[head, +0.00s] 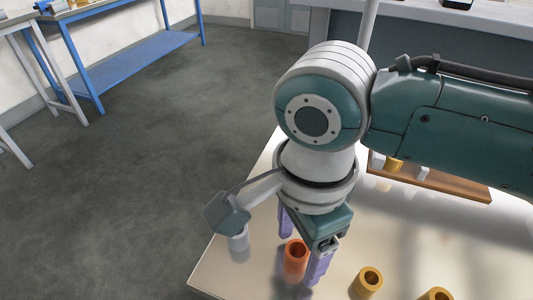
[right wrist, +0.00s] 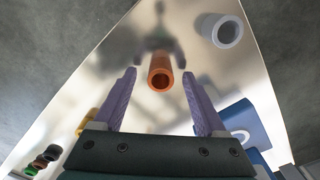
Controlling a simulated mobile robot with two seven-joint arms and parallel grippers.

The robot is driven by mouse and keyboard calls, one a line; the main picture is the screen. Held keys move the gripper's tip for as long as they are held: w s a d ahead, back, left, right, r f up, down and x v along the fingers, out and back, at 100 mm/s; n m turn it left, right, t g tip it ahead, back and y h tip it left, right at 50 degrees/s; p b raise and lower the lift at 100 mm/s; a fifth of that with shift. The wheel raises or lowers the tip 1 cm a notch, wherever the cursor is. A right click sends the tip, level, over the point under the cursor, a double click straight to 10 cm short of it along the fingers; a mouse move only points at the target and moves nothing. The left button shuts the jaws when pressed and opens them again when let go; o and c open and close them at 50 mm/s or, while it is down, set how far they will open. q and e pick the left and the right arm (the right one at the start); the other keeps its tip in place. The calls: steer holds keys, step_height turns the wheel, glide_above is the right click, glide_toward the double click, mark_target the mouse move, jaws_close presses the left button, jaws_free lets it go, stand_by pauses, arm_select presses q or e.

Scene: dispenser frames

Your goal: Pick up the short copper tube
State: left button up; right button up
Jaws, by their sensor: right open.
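The short copper tube (head: 296,250) stands upright on the pale table top near its left front part. My right gripper (head: 301,262) points down at it with its two purple fingers spread, one on either side of the tube. In the right wrist view the copper tube (right wrist: 160,66) shows between the open fingertips (right wrist: 158,75), with a gap on each side. Nothing is held. My left gripper is not in view.
A grey tube (head: 238,243) stands to the left, near the table edge. Two brass tubes (head: 369,284) (head: 437,294) stand to the right. A wooden tray (head: 435,184) lies behind, partly hidden by my arm. A blue piece (right wrist: 248,118) shows in the wrist view.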

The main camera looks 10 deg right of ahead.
steer(key=shift+c, duration=0.3)
jaws_close()
stand_by(0.4)
